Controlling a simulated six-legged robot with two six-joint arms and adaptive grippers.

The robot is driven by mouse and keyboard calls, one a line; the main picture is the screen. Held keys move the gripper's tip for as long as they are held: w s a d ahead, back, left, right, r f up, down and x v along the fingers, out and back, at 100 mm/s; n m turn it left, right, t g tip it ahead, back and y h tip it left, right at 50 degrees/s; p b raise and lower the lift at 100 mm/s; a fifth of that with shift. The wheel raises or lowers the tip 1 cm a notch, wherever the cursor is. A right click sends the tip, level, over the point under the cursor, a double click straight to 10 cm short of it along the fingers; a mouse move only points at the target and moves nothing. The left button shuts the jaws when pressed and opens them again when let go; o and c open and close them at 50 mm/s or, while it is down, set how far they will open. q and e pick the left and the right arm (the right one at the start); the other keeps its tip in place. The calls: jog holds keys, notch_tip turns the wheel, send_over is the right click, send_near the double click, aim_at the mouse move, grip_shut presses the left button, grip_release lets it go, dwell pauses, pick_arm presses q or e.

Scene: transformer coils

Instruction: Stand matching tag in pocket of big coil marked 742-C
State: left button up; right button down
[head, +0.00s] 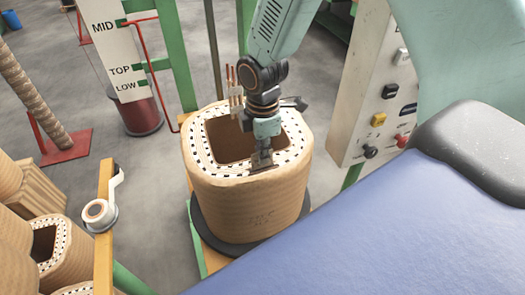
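A big tan wrapped coil (245,205) stands in the middle of the head view on a dark round base. It has a square opening and a pale top rim with rows of dark marks. Its front face carries faint writing that I cannot read. My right gripper (262,162) points down at the front part of the rim, with its fingers close together. A small dark brownish patch shows at the fingertips; I cannot tell whether it is a tag or part of the rim. My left gripper is not in view.
Several thin copper-coloured leads (235,85) rise behind the coil. A white MID/TOP/LOW board (112,45) and green posts stand behind left. A control panel (375,90) is at right. Smaller coils (62,250) and a tape roll (98,213) on a yellow bar are at left.

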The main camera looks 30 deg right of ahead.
jog(key=c, duration=1.6)
grip_release()
jog(key=shift+a+r, duration=0.1)
jog(key=shift+a, duration=0.1)
jog(key=shift+o, duration=0.8)
jog(key=shift+s, duration=0.1)
jog(key=shift+d, duration=0.1)
jog(key=shift+r, duration=0.35)
notch_tip(320, 180, up, 11)
